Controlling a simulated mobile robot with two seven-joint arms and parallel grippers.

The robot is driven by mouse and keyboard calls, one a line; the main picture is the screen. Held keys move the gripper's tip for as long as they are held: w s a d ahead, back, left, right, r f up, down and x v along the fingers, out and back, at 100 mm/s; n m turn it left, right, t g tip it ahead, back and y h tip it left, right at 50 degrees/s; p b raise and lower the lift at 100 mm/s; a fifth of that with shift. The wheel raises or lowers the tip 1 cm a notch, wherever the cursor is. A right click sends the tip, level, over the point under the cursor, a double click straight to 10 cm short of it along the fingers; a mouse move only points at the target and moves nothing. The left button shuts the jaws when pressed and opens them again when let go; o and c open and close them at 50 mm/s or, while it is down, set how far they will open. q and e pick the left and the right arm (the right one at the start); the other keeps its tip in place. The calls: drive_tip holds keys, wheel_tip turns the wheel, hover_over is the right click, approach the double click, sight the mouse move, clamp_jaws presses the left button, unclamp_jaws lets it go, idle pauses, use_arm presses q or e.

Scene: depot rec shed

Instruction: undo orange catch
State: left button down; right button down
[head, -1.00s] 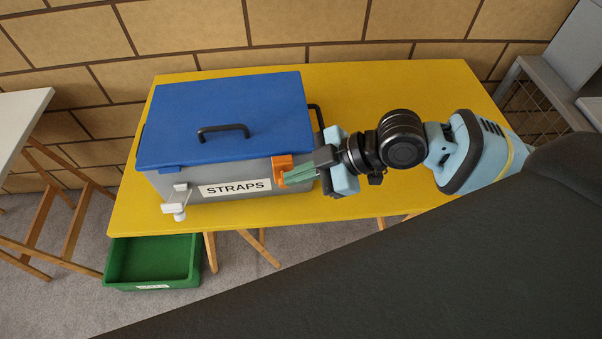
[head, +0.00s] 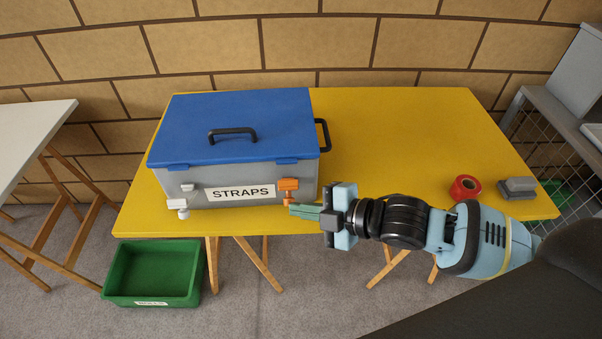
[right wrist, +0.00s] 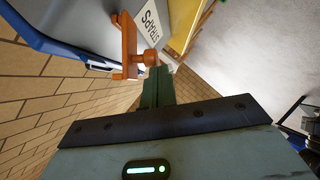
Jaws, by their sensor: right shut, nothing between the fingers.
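The blue-lidded grey box (head: 235,180) labelled STRAPS stands on the yellow table with its lid down. The orange catch (head: 289,185) is on its front at the right end, with a small lower part hanging below a wider top bar. It also shows in the right wrist view (right wrist: 129,42), with a round knob facing my fingers. I cannot tell if it is hooked. The white catch (head: 180,204) at the left end stands out from the front. My right gripper (head: 293,210) is shut and empty, its green fingertips just below the orange catch. My left gripper is out of view.
A red tape roll (head: 465,188) and a grey block (head: 517,187) are at the table's right end. A green bin (head: 152,300) is on the floor at front left.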

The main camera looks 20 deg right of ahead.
drive_tip(key=shift+f+n+t, duration=0.5)
drive_tip(key=shift+f, duration=0.1)
drive_tip(key=shift+w+r, duration=0.1)
drive_tip(key=shift+w+d+r, duration=0.2)
drive_tip(key=shift+w+r, duration=0.1)
drive_tip(key=shift+w, duration=0.25)
drive_tip(key=shift+p, duration=0.3)
